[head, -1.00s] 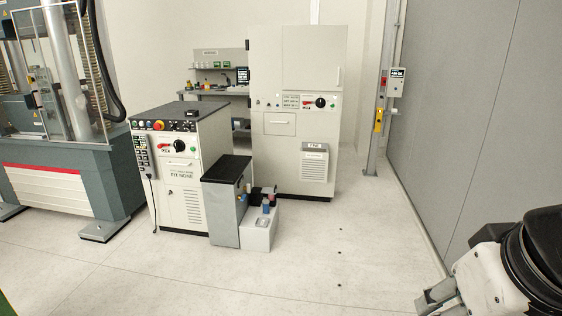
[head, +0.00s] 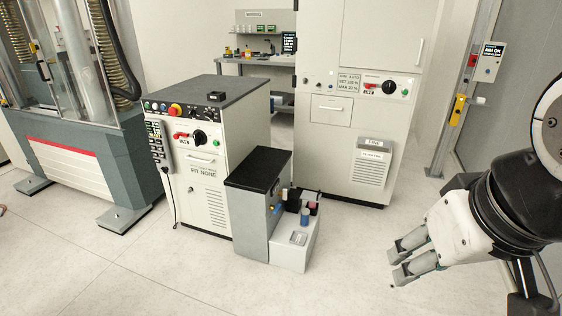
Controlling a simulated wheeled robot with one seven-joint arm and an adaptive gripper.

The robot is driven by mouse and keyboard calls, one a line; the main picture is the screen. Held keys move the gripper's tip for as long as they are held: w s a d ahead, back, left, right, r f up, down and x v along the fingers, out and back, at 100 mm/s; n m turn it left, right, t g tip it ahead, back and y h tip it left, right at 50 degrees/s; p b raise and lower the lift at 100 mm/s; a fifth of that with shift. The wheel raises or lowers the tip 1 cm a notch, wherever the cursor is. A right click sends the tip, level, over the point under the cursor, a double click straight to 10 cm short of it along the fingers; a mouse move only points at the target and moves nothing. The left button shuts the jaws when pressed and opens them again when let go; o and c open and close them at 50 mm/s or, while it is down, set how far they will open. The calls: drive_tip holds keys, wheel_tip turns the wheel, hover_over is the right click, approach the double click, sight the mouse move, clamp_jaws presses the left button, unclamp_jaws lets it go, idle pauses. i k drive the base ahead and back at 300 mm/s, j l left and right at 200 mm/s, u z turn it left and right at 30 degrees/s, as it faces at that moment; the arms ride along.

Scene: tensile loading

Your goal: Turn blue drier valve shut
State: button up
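A grey cabinet with a black top (head: 259,171) stands on the floor in the middle of the head view, with a low white box (head: 296,251) against its right side. A small blue cylinder (head: 305,216) stands upright on the white box beside a dark red-topped part (head: 313,207). A small blue and brass-coloured fitting (head: 275,208) shows on the cabinet's side. I cannot tell which blue part is the drier valve or how it is turned. My gripper (head: 396,266) is at the right, well apart from these parts, its two grey fingers spread and empty.
A white control cabinet (head: 208,185) with knobs stands left of the grey cabinet. A tall white cabinet (head: 370,80) stands behind. A testing machine (head: 75,165) fills the left. The floor in front is clear, and a post (head: 460,100) stands at the right.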

sight(275, 209)
drive_tip(key=i+l+u, duration=0.15)
drive_tip(key=i, duration=0.15)
drive_tip(key=i+l+u, duration=0.1)
drive_tip(key=i, duration=0.2)
drive_tip(key=i+l, duration=0.15)
drive_tip(key=i, duration=0.35)
drive_tip(key=i+l+u, duration=0.1)
drive_tip(key=i, duration=0.4)
drive_tip(key=i+l, duration=0.2)
drive_tip(key=i, duration=0.25)
drive_tip(key=j+u, duration=0.05)
